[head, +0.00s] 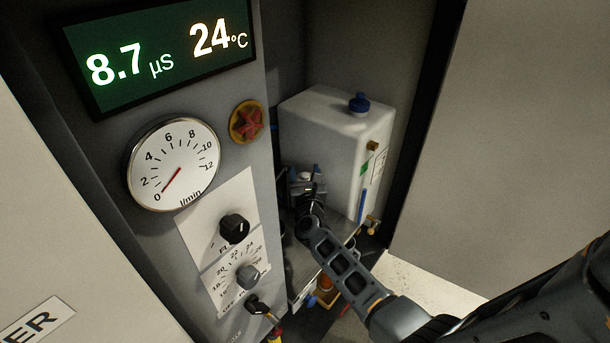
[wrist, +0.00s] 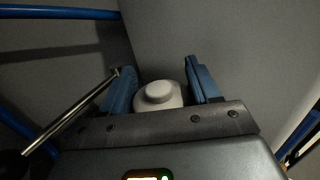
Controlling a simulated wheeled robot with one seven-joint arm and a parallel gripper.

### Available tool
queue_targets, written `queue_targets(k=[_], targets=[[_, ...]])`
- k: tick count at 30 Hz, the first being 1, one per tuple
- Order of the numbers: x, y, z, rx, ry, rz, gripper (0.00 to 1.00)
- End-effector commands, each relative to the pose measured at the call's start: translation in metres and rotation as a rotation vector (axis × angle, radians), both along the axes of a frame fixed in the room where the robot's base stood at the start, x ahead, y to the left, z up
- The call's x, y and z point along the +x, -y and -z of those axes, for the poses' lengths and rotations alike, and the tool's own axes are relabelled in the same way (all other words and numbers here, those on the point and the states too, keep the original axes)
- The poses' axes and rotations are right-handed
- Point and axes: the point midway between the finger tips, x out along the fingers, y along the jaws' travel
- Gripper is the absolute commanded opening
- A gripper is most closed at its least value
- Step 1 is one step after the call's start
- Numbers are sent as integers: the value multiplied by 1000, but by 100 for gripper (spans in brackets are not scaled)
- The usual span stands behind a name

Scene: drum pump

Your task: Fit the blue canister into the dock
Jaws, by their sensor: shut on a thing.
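My gripper (head: 306,177) is inside the open cabinet bay, left of the white tank. In the wrist view its two blue fingers (wrist: 162,80) stand on either side of a white, round-topped canister (wrist: 159,95) with a flat cap, and they are shut on it. Only the canister's pale top shows; its body and any blue on it are hidden by my gripper. I cannot make out the dock in either view.
A white tank (head: 325,128) with a blue cap stands close right of my gripper. A metal rod (wrist: 72,112) and blue tubes (wrist: 60,12) lie near my fingers.

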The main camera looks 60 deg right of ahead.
Motion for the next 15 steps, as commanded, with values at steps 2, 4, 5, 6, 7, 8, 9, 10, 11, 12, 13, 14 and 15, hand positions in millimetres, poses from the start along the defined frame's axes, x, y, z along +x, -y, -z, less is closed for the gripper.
queue_targets(k=[2, 4, 5, 6, 7, 8, 9, 10, 11, 12, 13, 14, 15], targets=[[-3, -3, 17, 19, -26, -7, 0], [-4, -3, 18, 19, -26, -7, 0], [-4, -3, 18, 19, -26, -7, 0], [-4, -3, 18, 19, -26, -7, 0], [-4, -3, 19, 20, -27, -7, 0], [-4, -3, 19, 20, -27, -7, 0], [-4, -3, 19, 20, -28, -6, 0], [-5, -3, 19, 20, -28, -6, 0], [-5, -3, 20, 20, -28, -6, 0], [-5, -3, 20, 20, -28, -6, 0], [-5, -3, 20, 20, -28, -6, 0], [-5, -3, 20, 20, -28, -6, 0], [-5, -3, 20, 21, -29, -6, 0]])
